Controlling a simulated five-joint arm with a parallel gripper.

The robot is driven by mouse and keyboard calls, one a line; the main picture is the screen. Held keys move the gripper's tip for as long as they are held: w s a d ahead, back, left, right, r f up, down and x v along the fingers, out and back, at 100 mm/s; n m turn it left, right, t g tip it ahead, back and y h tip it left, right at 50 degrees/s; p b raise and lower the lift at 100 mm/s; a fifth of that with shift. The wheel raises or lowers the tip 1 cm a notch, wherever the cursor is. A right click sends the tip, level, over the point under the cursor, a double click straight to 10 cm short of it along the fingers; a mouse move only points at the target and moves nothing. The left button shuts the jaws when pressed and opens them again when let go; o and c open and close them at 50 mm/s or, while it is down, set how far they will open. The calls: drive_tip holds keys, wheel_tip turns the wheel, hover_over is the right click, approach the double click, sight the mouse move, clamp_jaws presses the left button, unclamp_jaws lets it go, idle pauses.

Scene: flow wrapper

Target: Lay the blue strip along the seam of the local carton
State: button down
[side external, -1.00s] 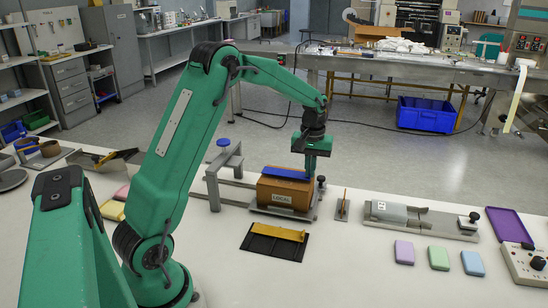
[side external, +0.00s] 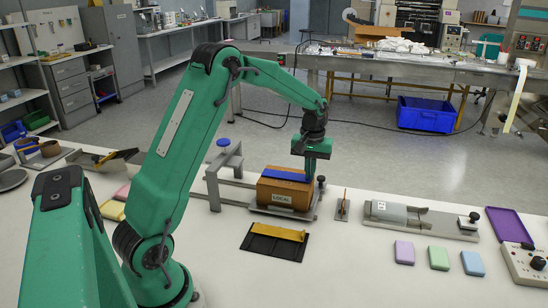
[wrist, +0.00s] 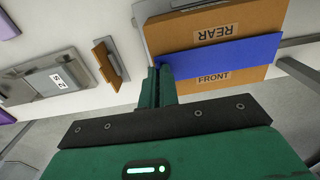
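The brown carton (side external: 284,196) stands in a metal fixture, with a label reading LOCAL on its near face. In the wrist view the carton top (wrist: 190,28) carries the words REAR and FRONT. The blue strip (side external: 287,175) lies lengthwise across the carton top, between the two words in the wrist view (wrist: 225,55). I cannot tell whether its whole length touches the cardboard. My gripper (wrist: 160,72) points down at one end of the strip, its narrow fingers closed on that end. The seam under the strip is hidden.
A black tray with a yellow bar (side external: 278,232) lies in front of the carton. A small upright plate (side external: 343,206) and a grey fixture (side external: 420,219) stand at right. Bare white table lies in the foreground.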

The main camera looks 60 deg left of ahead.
drive_tip(key=c, duration=1.6)
unclamp_jaws()
drive_tip(key=o, duration=0.5)
drive_tip(key=shift+r, duration=0.15)
wheel_tip(320, 180, up, 8)
idle(0.4)
